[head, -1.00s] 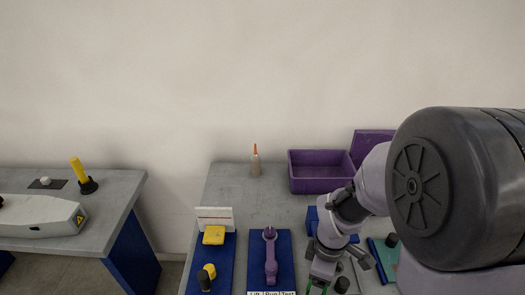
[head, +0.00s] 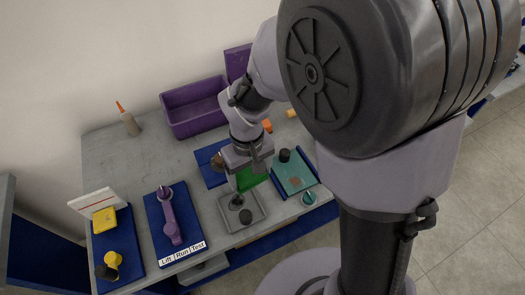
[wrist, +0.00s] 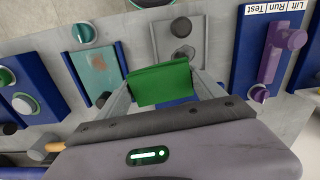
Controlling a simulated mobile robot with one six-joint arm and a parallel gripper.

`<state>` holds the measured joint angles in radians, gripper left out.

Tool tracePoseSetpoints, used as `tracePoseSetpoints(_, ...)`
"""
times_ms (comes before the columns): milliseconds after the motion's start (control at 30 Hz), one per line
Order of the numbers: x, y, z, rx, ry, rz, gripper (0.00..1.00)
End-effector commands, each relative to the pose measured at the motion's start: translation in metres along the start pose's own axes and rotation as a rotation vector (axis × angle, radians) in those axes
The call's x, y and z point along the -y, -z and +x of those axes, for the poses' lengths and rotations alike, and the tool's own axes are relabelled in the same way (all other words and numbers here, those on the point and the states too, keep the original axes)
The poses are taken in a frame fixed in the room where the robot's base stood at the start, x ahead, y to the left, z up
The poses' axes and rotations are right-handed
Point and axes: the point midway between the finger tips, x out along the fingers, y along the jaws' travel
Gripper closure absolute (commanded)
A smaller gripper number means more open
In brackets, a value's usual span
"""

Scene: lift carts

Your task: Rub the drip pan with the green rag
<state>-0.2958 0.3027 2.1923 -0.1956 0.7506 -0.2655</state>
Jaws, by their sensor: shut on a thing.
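My gripper (head: 242,184) is shut on the green rag (head: 252,177), which hangs below it. In the wrist view the rag (wrist: 160,83) spans the space between the two fingers. The grey shallow tray with a raised rim (head: 262,216), which looks like the drip pan, lies just below and in front of the gripper. It holds a dark round knob and a dark patch. In the wrist view the pan (wrist: 158,48) is just beyond the rag. The rag appears above the bench; I cannot tell whether it touches the pan.
A teal board with a brownish stain (head: 292,185) lies right of the pan. A blue board with a purple handle (head: 170,218) lies left of it. A purple bin (head: 194,108) and a glue bottle (head: 129,122) stand at the back. Bare bench shows at the back left.

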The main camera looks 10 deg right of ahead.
Motion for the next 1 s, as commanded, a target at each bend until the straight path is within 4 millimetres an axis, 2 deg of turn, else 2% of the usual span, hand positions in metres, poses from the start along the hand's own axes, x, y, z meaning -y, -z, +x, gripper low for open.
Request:
tracePoseSetpoints(167,0.004,-0.001,0.011,0.0,0.0,-0.013,0.68)
tracePoseSetpoints(533,0.003,-0.001,0.059,0.0,0.0,-0.012,0.68)
tracePoseSetpoints(1000,0.003,-0.001,0.059,0.0,0.0,-0.011,0.68)
